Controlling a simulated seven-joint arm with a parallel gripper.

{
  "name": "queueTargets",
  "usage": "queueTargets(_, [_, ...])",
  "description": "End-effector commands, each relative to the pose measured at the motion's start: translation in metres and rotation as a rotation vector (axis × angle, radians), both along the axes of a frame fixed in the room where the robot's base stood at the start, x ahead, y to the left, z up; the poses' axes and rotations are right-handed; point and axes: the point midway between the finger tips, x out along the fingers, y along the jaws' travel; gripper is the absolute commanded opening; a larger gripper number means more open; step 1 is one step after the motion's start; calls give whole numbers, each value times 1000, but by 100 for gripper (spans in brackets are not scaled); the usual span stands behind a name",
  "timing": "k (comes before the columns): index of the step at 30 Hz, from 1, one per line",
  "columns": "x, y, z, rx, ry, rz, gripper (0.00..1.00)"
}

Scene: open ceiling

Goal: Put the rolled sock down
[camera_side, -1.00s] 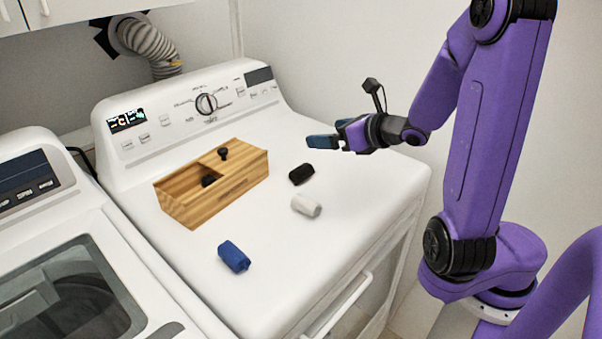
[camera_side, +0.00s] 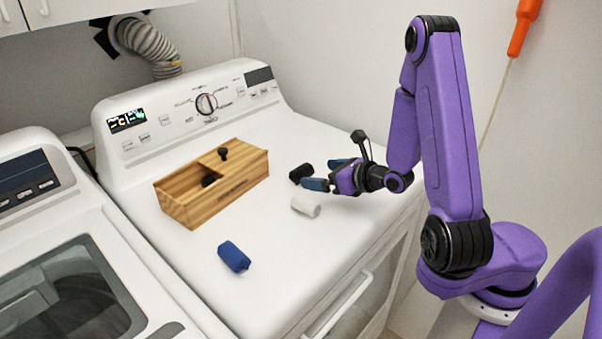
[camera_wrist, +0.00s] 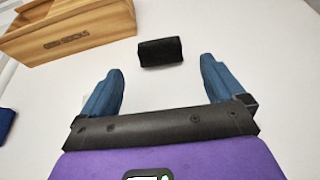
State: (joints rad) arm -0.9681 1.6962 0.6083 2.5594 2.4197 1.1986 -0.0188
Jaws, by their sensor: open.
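Three rolled socks lie on the white machine top. The black sock (camera_side: 300,172) is nearest my gripper (camera_side: 329,172). In the wrist view the black sock (camera_wrist: 160,52) lies ahead of the fingertips, roughly centred between them and apart from them. My gripper (camera_wrist: 160,75) is open and empty, with its two blue fingers spread. The white sock (camera_side: 306,205) lies just in front of my gripper in the side view. The blue sock (camera_side: 234,257) lies at the front left, and a bit of it shows at the left edge of the wrist view (camera_wrist: 6,122).
A wooden box (camera_side: 240,181) with a partly open top and a black knob stands left of the black sock; something dark (camera_side: 208,180) is inside. The control panel (camera_side: 190,112) rises behind. The machine top (camera_side: 290,255) is clear around the socks.

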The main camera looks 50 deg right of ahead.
Motion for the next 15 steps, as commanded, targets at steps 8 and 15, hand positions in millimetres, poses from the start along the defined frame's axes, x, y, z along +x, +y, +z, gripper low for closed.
queueTargets(8, [7,0,-3,1,1,-1,96])
queueTargets(15, [33,1,-14,-2,1,3,96])
